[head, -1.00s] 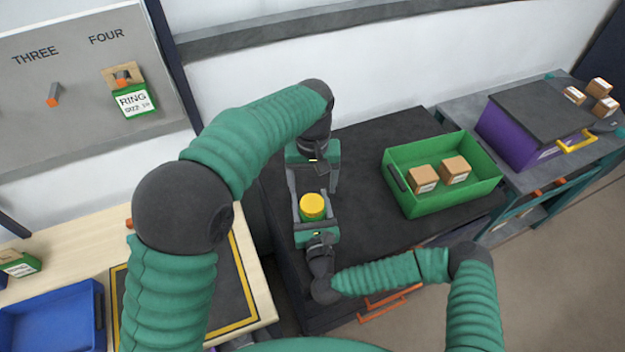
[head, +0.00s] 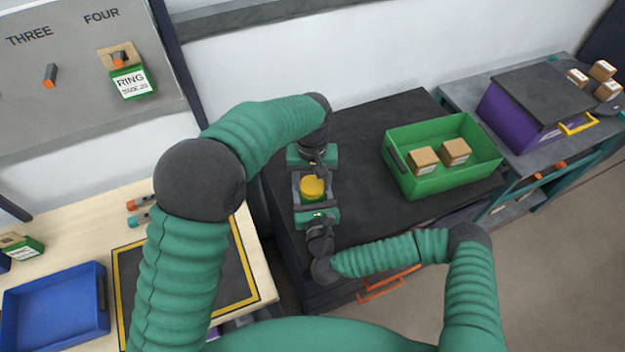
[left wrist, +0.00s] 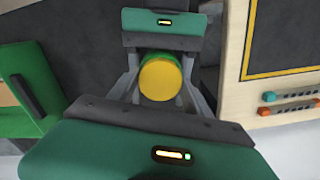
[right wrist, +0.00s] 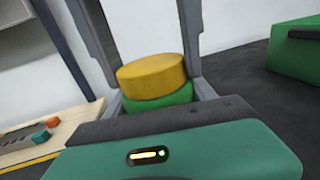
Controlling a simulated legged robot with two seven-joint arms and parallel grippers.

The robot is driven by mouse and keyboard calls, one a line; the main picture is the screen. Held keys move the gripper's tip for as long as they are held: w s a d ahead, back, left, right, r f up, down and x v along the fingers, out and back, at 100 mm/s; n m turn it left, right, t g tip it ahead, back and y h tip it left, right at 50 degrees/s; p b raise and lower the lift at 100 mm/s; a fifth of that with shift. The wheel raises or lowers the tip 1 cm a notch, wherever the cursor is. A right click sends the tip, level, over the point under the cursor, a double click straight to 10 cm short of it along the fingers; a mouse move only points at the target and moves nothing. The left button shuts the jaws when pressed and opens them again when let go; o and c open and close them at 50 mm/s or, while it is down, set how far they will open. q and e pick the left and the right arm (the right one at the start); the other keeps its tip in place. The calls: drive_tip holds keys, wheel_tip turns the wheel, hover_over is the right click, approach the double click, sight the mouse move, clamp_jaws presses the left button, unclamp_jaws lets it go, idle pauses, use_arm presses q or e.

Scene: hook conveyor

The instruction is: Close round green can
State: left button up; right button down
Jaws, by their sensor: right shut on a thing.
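The round green can (right wrist: 158,103) stands upright with a yellow lid (head: 312,188) on top. The lid (right wrist: 152,76) looks slightly tilted in the right wrist view, and I cannot tell whether it is fully seated. My right gripper (head: 316,193) is shut on the can, coming from the near side. My left gripper (head: 314,176) points at the can from the far side, its fingers apart on both sides of the lid. The left wrist view shows the lid (left wrist: 160,79) from above, with a little green can behind it. The can's base is hidden.
A green bin (head: 437,190) with two cardboard boxes stands right on the black bench (head: 370,145). A purple box (head: 515,123) is farther right. A wooden table with a blue tray (head: 55,335) is at left. The bench between can and bin is clear.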

use_arm(q)
drive_tip(key=c, duration=0.9)
drive_tip(key=shift+o, duration=0.2)
drive_tip(key=shift+m, duration=0.9)
drive_tip(key=o, duration=1.6)
drive_tip(key=shift+r, duration=0.1)
wheel_tip(320, 180, up, 12)
drive_tip(key=shift+f, duration=0.15)
use_arm(e)
drive_tip(key=shift+c, duration=1.2)
unclamp_jaws()
use_arm(q)
drive_tip(key=shift+w+d, duration=0.1)
